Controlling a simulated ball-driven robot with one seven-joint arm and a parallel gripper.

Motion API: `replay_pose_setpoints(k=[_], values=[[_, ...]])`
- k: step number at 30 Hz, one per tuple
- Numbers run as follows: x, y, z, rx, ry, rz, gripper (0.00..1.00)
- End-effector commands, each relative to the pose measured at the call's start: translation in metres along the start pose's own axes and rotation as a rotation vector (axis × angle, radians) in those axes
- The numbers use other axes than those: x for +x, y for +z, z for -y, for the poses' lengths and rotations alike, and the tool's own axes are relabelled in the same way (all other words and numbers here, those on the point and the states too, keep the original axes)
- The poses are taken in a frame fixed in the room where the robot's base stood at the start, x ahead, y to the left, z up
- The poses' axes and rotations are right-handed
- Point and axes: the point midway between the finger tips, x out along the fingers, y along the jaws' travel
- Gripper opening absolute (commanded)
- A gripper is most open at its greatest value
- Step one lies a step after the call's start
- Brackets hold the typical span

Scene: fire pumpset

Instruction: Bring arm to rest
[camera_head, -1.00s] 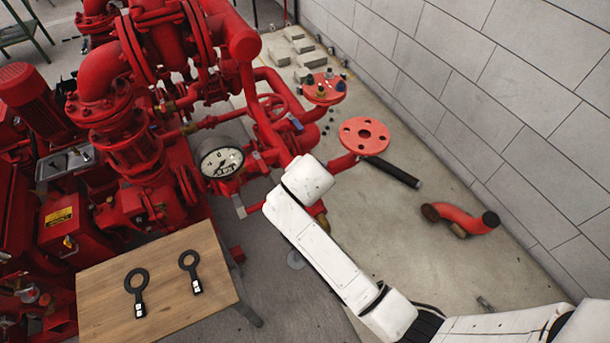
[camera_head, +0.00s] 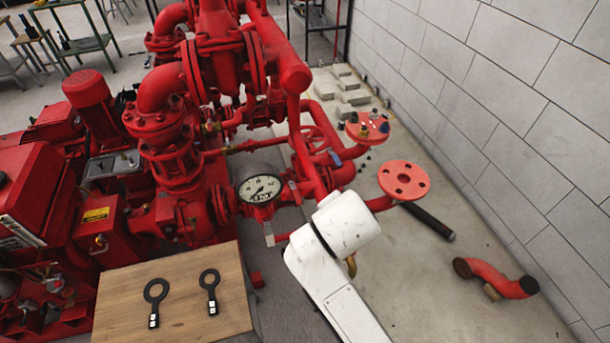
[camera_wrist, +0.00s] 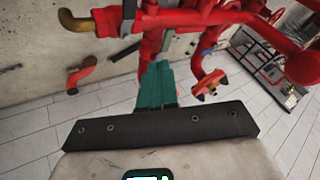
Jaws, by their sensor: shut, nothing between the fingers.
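My gripper (camera_wrist: 158,85) shows in the wrist view as teal fingers held together beyond a dark plate, with nothing seen between them. Red pipework lies behind the fingers, and I cannot tell the distance to it. In the head view my white arm (camera_head: 335,270) rises from the bottom edge and ends in front of the red pump pipes. My gripper is hidden in that view. I cannot tell whether the arm touches the pipes.
A wooden table (camera_head: 225,275) carries two black ring-handled tools (camera_head: 156,300). A pressure gauge (camera_head: 260,189) and a red flange (camera_head: 404,180) are close to the arm. A loose red elbow pipe (camera_head: 495,278) lies on the floor by the block wall (camera_head: 480,90).

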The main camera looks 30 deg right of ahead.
Motion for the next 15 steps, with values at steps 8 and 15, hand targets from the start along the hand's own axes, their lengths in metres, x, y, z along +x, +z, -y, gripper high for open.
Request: replay_pose_setpoints(k=[8,15], values=[[0.0,0.001,-0.004,-0.015,0.006,0.006,0.0],[0.009,0.019,-0.068,-0.364,0.085,0.144,0.0]])
